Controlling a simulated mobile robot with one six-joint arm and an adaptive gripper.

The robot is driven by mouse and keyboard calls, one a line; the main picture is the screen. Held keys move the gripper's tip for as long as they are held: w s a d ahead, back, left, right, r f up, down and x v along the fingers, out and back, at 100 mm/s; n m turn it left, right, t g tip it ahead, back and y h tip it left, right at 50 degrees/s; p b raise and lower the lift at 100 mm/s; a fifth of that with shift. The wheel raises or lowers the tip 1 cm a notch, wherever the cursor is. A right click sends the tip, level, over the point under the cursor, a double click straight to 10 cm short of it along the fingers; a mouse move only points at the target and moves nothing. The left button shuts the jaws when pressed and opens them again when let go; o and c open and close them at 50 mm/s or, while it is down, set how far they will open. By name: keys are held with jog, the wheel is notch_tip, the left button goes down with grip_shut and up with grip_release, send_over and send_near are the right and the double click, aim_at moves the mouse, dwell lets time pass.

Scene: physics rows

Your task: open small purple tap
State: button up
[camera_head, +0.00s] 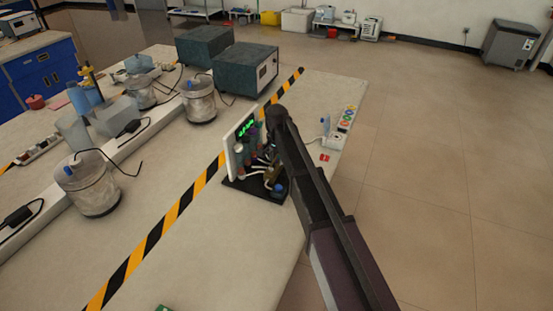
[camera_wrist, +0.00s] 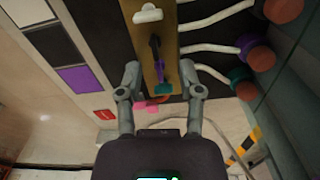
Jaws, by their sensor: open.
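In the wrist view, a small purple tap (camera_wrist: 160,71) sits on a tan-brown strip (camera_wrist: 187,76). It lies between the two fingers of my gripper (camera_wrist: 160,70), which are spread apart on either side of it. I cannot tell whether either finger touches it. A white tap (camera_wrist: 148,14) is farther up the strip and a small teal tap (camera_wrist: 165,89) is just below the purple one. In the head view, the strip is part of an apparatus on a black base (camera_head: 243,190), and my arm hides much of it, including the purple tap.
White tubes run from the strip to larger round ends, one purple (camera_wrist: 251,46) and one teal (camera_wrist: 240,75), close to the right finger. A white panel (camera_head: 231,162) with a green display stands beside the apparatus. A striped tape line (camera_head: 174,213) crosses the bench.

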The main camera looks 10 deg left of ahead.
aim_at(277, 159)
grip_shut()
jog(key=shift+s, duration=0.1)
jog(key=shift+n, duration=0.7)
jog(key=shift+o, duration=0.8)
grip_release()
jog(key=shift+f, duration=0.1)
jog(key=shift+m, duration=0.3)
jog(key=shift+m, duration=0.5)
notch_tip(277, 159, up, 14)
jog(key=p, duration=1.3)
jog(key=shift+p, duration=0.4)
